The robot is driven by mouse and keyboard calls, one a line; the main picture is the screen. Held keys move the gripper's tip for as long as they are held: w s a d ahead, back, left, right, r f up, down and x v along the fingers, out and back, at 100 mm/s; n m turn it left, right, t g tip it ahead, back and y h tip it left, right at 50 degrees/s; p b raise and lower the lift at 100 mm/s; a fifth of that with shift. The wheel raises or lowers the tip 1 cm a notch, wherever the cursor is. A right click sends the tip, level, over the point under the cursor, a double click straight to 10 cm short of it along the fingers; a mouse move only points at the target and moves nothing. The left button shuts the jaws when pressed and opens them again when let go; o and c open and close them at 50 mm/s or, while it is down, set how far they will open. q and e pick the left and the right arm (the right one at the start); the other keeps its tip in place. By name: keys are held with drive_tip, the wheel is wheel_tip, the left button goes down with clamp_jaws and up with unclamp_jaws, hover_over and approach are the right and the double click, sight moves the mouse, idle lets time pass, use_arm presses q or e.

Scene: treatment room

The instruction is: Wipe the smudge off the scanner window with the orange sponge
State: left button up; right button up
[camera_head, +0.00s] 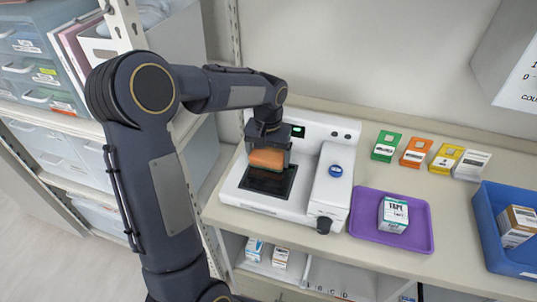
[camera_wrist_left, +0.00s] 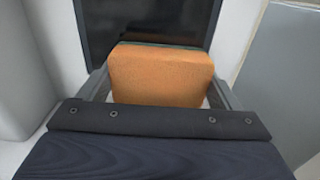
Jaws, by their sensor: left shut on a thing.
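My left gripper (camera_head: 268,157) is shut on the orange sponge (camera_head: 266,159). It holds the sponge over the dark scanner window (camera_head: 266,183) of the white scanner (camera_head: 305,201). In the left wrist view the sponge (camera_wrist_left: 162,76) sits between the two fingers, with the dark window (camera_wrist_left: 150,22) beyond it. I cannot tell whether the sponge touches the window. No smudge can be made out on the part of the window that shows; the sponge and gripper hide some of it. My right gripper is not in view.
Shelves with drawers stand at the left.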

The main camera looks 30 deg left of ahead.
use_arm(q)
drive_tip(key=shift+w+a+r+p, duration=0.1)
drive_tip(key=shift+w+r+p, duration=0.2)
drive_tip(key=shift+r, duration=0.25)
drive_tip(key=shift+w+r+p, duration=0.15)
drive_tip(key=shift+r+p, duration=0.2)
drive_tip(key=shift+r, duration=0.2)
drive_tip(key=shift+s+r+p, duration=0.35)
drive_tip(key=shift+r+p, duration=0.25)
drive_tip(key=shift+r, duration=0.25)
drive_tip(key=shift+w+r+p, duration=0.15)
drive_tip(key=shift+r+p, duration=0.45)
drive_tip(key=shift+r, duration=0.05)
drive_tip(key=shift+r+p, duration=1.15)
drive_tip(key=shift+r, duration=0.35)
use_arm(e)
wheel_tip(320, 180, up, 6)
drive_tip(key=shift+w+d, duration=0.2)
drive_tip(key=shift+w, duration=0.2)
